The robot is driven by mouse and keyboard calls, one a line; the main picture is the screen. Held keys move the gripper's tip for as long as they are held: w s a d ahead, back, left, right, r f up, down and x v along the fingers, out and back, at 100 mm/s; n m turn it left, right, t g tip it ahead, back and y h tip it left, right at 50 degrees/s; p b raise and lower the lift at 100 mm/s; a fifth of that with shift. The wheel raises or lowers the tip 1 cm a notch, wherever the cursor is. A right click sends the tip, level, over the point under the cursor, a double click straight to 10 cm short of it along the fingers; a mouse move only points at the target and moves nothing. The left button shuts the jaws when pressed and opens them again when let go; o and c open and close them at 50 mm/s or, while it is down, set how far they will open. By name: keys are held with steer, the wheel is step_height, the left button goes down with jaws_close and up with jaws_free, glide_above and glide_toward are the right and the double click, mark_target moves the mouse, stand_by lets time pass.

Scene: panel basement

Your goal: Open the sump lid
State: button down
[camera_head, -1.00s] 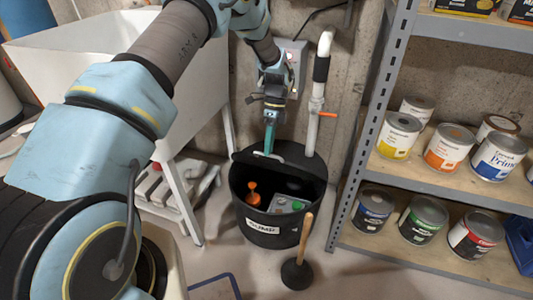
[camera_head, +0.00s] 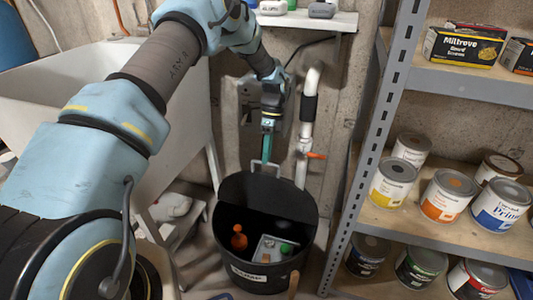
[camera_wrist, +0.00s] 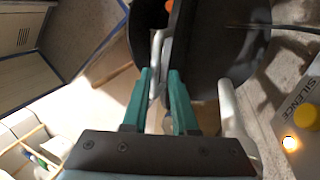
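The sump is a black round bucket (camera_head: 221,251) on the floor with a white label on its front. Its hinged black lid (camera_head: 262,193) stands raised, nearly upright, at the back, leaving the mouth open. An orange bottle (camera_head: 239,238) and a grey item with a green part (camera_head: 272,249) show inside. My gripper (camera_head: 266,156) is at the lid's upper edge, its teal fingers on the pale lid handle. In the wrist view, the handle (camera_wrist: 157,60) lies between the fingertips (camera_wrist: 160,75), with the black lid (camera_wrist: 215,45) beyond. The exact finger contact is partly hidden.
A white pipe (camera_head: 303,145) with an orange lever rises right of the lid. A metal shelf (camera_head: 365,145) with paint cans stands at right. A white tub (camera_head: 75,75) is at left.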

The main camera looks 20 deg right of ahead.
steer(key=x, duration=0.3)
steer(key=shift+a+f, duration=0.1)
steer(key=shift+w+f, duration=0.15)
steer(key=shift+f, duration=0.05)
steer(key=c, duration=1.2)
jaws_free()
steer(key=shift+c, duration=0.2)
steer(key=o, duration=0.4)
steer(key=shift+d+r, duration=0.25)
steer(key=shift+r, duration=0.1)
steer(key=shift+c, duration=0.2)
steer(key=shift+r, duration=0.1)
steer(key=v, duration=0.7)
steer(key=shift+w+r, duration=0.15)
steer(key=shift+d, duration=0.1)
